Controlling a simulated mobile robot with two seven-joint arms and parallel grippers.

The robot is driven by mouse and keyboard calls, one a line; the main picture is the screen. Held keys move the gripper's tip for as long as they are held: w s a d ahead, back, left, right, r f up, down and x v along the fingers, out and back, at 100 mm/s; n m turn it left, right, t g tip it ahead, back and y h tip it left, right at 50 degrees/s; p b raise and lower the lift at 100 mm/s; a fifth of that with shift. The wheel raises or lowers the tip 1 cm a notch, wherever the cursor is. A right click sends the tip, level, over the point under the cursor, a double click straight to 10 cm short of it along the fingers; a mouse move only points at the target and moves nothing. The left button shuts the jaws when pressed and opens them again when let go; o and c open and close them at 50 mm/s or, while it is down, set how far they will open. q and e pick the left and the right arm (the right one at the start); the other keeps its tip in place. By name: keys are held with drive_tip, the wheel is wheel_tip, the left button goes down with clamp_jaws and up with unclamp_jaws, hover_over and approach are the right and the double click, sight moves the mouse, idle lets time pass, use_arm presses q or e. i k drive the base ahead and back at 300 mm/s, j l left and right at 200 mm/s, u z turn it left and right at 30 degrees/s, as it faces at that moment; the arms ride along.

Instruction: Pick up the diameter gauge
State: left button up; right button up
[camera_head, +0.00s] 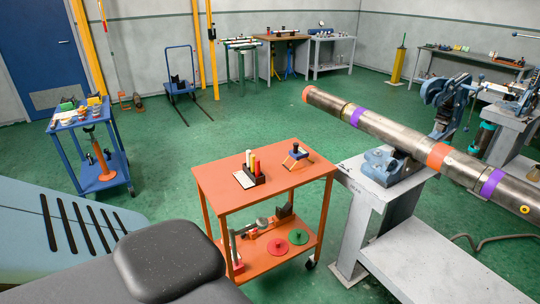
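An orange cart (215,179) stands in front of me. On its top, toward the right, sits a small device (297,152) with a dark blue upper part and splayed tan legs. It may be the diameter gauge, but it is too small to tell for sure. On the cart's lower shelf lie a grey metal tool (262,223), a red disc (278,247) and a green disc (298,237). Neither of my grippers is in view.
A black holder with markers (254,178) stands on the cart's top beside a white card (244,179). A long steel pipe (390,132) with coloured bands rests in a blue vise (379,168) on a grey stand (362,205). A blue cart (70,124) stands left; green floor lies between.

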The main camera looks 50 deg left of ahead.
sight(297, 153)
drive_tip(key=u, duration=1.25)
